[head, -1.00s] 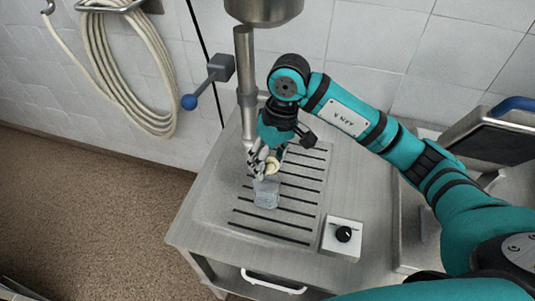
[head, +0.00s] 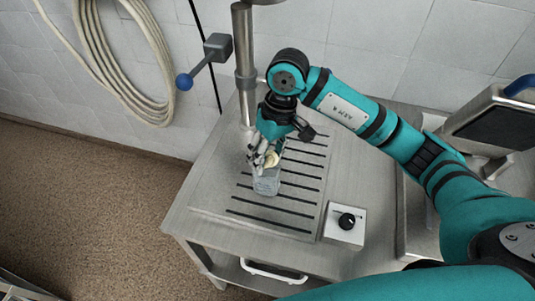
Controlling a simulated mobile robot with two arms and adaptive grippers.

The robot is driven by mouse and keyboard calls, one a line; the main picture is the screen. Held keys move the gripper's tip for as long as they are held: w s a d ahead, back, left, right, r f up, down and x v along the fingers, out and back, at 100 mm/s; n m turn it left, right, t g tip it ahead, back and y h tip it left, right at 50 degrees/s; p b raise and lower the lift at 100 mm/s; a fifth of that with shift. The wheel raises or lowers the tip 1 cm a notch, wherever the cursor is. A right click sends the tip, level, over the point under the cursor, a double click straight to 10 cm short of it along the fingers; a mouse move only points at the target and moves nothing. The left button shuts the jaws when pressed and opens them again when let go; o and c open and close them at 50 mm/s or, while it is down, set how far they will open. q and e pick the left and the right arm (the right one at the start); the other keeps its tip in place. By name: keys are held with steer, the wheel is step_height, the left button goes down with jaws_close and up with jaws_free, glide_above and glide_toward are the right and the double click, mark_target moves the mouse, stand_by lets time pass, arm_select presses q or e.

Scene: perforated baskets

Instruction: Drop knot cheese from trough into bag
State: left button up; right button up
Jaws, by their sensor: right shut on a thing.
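The knot cheese (head: 271,159) is a small cream-coloured piece between the fingers of my right gripper (head: 264,157). The gripper is shut on it, and its fingers hide part of it. The bag (head: 267,183) is a small, greyish, see-through container standing on the slotted steel surface. The gripper and cheese are right at the bag's upper opening; I cannot tell how far inside the cheese is. No trough can be made out for certain. My left gripper is not in view.
The slotted steel table (head: 287,215) has free room around the bag. A vertical steel pipe (head: 243,70) and a lever with a blue ball (head: 184,81) stand behind. A white box with a black knob (head: 346,222) sits at the front right. A coiled hose (head: 118,70) hangs on the wall.

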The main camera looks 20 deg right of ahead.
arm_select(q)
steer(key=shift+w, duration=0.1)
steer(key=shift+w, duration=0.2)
arm_select(e)
steer(key=o, duration=1.2)
steer(key=shift+o, duration=0.4)
steer(key=o, duration=0.4)
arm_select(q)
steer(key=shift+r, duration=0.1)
arm_select(e)
steer(key=shift+r, duration=0.1)
steer(key=shift+a+p+v, duration=0.25)
steer(key=shift+p+v, duration=0.1)
steer(key=shift+v, duration=0.9)
steer(key=shift+a+p+v, duration=0.3)
steer(key=shift+p+v, duration=0.1)
steer(key=shift+v, duration=0.9)
steer(key=shift+a+p+v, duration=0.25)
steer(key=shift+p+v, duration=0.1)
steer(key=shift+v, duration=0.9)
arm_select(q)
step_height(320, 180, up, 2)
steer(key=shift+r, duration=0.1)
arm_select(e)
steer(key=shift+s+r, duration=0.2)
